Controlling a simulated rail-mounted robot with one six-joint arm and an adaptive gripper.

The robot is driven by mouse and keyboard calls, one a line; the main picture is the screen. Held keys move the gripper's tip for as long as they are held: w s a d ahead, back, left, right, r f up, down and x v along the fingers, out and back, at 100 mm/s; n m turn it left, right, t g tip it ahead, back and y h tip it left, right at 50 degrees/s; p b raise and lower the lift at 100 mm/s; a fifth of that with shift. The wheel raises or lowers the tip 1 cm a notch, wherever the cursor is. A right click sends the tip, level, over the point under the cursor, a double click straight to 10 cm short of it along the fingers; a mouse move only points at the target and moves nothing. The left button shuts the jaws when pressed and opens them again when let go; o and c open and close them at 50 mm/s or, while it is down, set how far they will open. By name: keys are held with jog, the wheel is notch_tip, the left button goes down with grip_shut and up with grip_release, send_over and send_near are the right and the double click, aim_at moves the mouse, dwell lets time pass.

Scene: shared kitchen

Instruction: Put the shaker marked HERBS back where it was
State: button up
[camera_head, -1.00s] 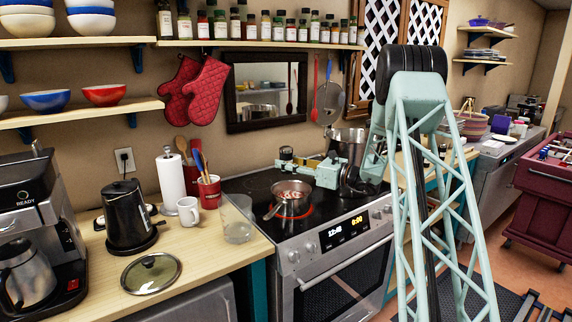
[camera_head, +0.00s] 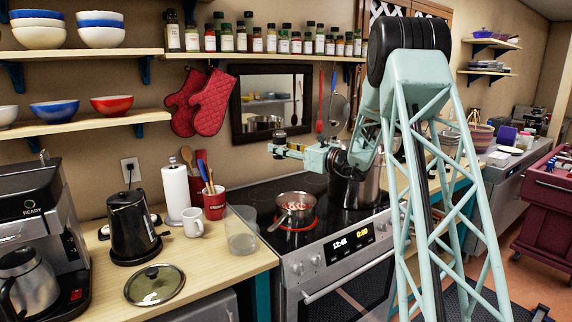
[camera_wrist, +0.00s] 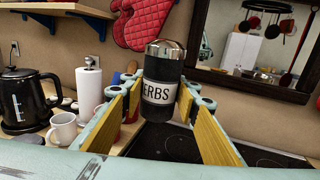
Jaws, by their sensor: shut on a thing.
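A row of spice jars (camera_head: 270,42) stands on the upper wall shelf (camera_head: 240,56).
A pan with food (camera_head: 294,212) sits on a glowing red burner, a tall steel pot (camera_head: 360,185) to its right. A mirror (camera_head: 268,102) and red oven mitts (camera_head: 212,105) hang behind. A kettle (camera_head: 130,228), mug (camera_head: 192,225) and lid (camera_head: 154,285) occupy the left counter.

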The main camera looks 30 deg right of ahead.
jog(key=s+a+r+m+t+h, duration=0.1)
jog(key=a+r+m+h, duration=0.35)
jog(key=r, duration=1.15)
jog(key=s+a+r+n+t+h, duration=0.1)
jog(key=a+r, duration=0.7)
jog(key=r, duration=0.8)
jog(key=s+a+r+m+h, duration=0.1)
jog(key=s+a+r, duration=0.5)
jog(key=s+r, duration=0.4)
jog(key=s+a+r+h, duration=0.1)
jog(key=s+a+r, duration=0.5)
jog(key=s+r, duration=0.3)
jog(key=shift+s+a+r+m, duration=0.35)
jog(key=shift+s+a, duration=0.05)
jog(key=shift+s, duration=1.4)
